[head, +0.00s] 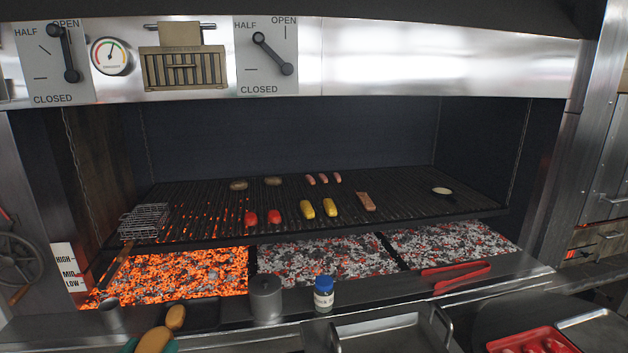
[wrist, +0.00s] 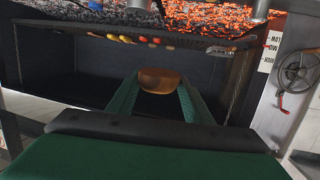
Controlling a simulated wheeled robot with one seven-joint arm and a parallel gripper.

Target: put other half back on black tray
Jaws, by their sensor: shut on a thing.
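My gripper (wrist: 158,82) has green fingers, which are shut on a tan bun half (wrist: 159,79) in the wrist view. In the head view, the held bun half (head: 156,340) and part of my gripper (head: 150,345) are at the lower left, cut off by the bottom edge. A second bun half (head: 175,317) is at the left side of the black tray (head: 206,315) on the front ledge. The held half is in front and to the left of the tray. Its height above the ledge is hard to tell.
A grey canister (head: 266,298) stands just right of the black tray, with a blue-capped jar (head: 324,294) beyond it. A small metal cup (head: 110,314) is to the left. Food lies on the grill grate (head: 290,230) above glowing coals. Red tongs (head: 455,275) lie at right.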

